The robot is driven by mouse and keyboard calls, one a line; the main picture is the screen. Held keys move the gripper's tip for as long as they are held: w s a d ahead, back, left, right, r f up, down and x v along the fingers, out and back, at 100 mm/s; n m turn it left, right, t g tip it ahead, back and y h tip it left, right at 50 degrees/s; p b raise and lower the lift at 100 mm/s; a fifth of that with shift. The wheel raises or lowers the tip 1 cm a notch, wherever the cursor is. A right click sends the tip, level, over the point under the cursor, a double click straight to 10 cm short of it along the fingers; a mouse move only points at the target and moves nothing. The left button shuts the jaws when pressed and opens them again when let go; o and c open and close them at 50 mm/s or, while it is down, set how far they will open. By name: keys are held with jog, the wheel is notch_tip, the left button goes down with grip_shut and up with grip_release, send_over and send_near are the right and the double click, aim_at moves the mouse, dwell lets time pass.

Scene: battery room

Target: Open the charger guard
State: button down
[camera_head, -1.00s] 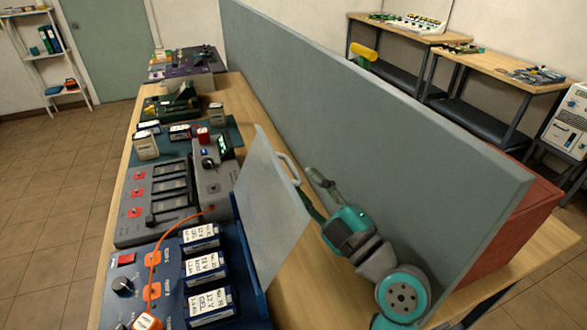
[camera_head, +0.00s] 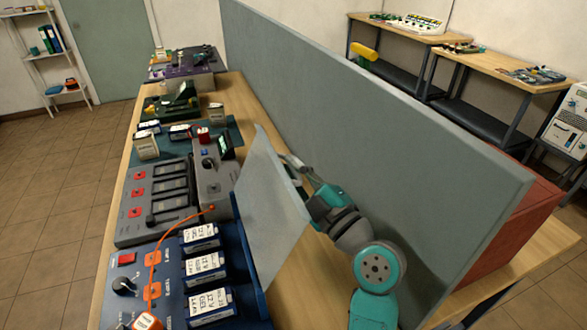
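The charger guard (camera_head: 267,205) is a flat grey panel along the right side of the blue charger (camera_head: 160,268). It stands raised, leaning to the right, so the charger's top is uncovered. Its handle is at the far upper part of the panel's right side, now largely hidden by the panel and my gripper. My gripper (camera_head: 293,163) is behind the panel's right edge, close to the handle. I cannot tell whether it touches the handle or whether the fingers are open or shut. White labelled batteries (camera_head: 209,304) sit in the blue charger.
A tall grey partition (camera_head: 400,140) runs along the right of the bench, close to my arm. A grey charger (camera_head: 158,202) stands beyond the blue one. An orange cable (camera_head: 155,262) crosses the blue charger. Bare bench lies between guard and partition.

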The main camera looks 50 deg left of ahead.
aim_at(275, 161)
jog(key=shift+s+a+r+n+g+h, duration=0.15)
jog(key=shift+s+a+r+n+h, duration=0.1)
jog(key=shift+s+r+n, duration=0.45)
jog(key=shift+s+a+r+n+g+h, duration=0.15)
jog(key=shift+s+a+r+n, duration=0.15)
jog(key=shift+s+n, duration=0.65)
jog(key=shift+s, duration=0.1)
jog(key=c, duration=1.2)
grip_release()
jog(key=shift+d, duration=0.1)
jog(key=d+f, duration=0.1)
jog(key=d, duration=1)
jog(key=shift+w+d+f, duration=0.4)
jog(key=shift+w, duration=0.05)
